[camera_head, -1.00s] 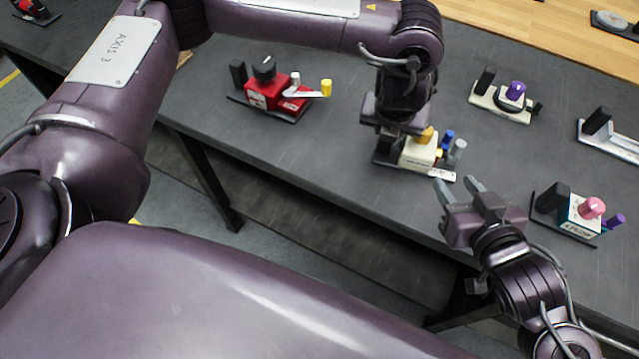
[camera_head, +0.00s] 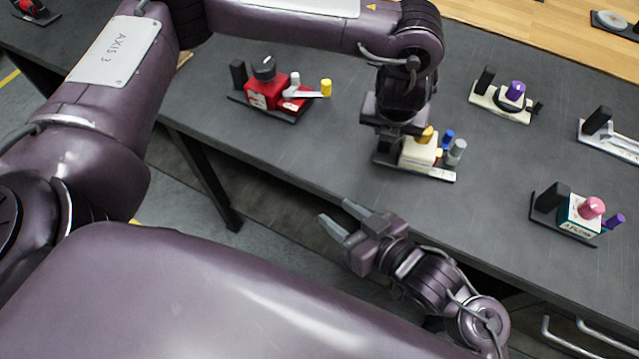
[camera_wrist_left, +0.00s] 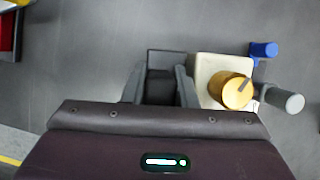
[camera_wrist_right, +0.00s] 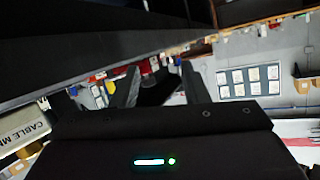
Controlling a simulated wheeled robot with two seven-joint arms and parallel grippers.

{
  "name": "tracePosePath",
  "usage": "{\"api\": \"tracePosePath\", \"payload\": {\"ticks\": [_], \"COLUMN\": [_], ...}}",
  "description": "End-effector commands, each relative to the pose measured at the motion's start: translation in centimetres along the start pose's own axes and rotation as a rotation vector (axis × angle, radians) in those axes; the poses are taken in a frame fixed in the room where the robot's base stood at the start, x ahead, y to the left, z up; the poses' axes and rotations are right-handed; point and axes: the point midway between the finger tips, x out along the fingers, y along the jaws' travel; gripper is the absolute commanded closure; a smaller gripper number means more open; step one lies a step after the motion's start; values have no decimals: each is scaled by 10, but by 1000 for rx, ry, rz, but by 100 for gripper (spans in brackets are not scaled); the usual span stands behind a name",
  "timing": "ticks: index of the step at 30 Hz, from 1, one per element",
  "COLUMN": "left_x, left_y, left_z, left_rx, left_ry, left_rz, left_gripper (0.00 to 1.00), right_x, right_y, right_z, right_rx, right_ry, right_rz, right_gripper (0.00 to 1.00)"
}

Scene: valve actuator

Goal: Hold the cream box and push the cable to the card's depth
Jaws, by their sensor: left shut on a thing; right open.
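The cream box (camera_head: 417,152) stands on a dark base on the table, with an orange-yellow knob (camera_head: 425,135) on top. A blue plug (camera_head: 447,138) and a grey plug (camera_head: 457,150) stick out at its right side. I cannot tell which is the cable, and I cannot make out the card. My left gripper (camera_wrist_left: 160,78) points down and is shut on the dark block (camera_wrist_left: 164,62) beside the cream box (camera_wrist_left: 212,75). My right gripper (camera_head: 335,211) is open and empty, off the table's front edge, below and left of the box.
A red unit (camera_head: 265,95) stands at the left of the table. A purple-knobbed unit (camera_head: 514,92), a white unit (camera_head: 612,142) and a pink-knobbed unit (camera_head: 585,213) stand to the right. Bare tabletop (camera_head: 330,140) lies between the red unit and the cream box.

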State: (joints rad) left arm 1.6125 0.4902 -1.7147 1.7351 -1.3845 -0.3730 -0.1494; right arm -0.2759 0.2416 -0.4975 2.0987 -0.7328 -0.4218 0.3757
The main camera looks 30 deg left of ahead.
Motion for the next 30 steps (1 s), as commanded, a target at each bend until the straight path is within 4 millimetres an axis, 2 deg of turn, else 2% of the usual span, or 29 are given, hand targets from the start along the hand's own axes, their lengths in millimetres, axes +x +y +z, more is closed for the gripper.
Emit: {"api": "tracePosePath", "payload": {"ticks": [3,9,23,24,30], "left_x": [2,2,2,2,1], "left_y": [1,1,1,1,0], "left_z": [-2,-1,-1,-1,-1], "left_rx": [0,0,0,0,0], "left_ry": [3,3,3,3,2], "left_rz": [3,3,3,3,1], "left_gripper": [100,100,100,73,49], "right_x": [12,25,28,28,28], "right_y": [-14,-29,-33,-33,-33], "right_z": [7,15,17,17,17], "right_rx": [3,6,7,7,7], "right_ry": [-11,-30,-35,-35,-35], "right_rz": [-55,-117,-133,-133,-132], "right_gripper": [59,59,59,59,59]}}
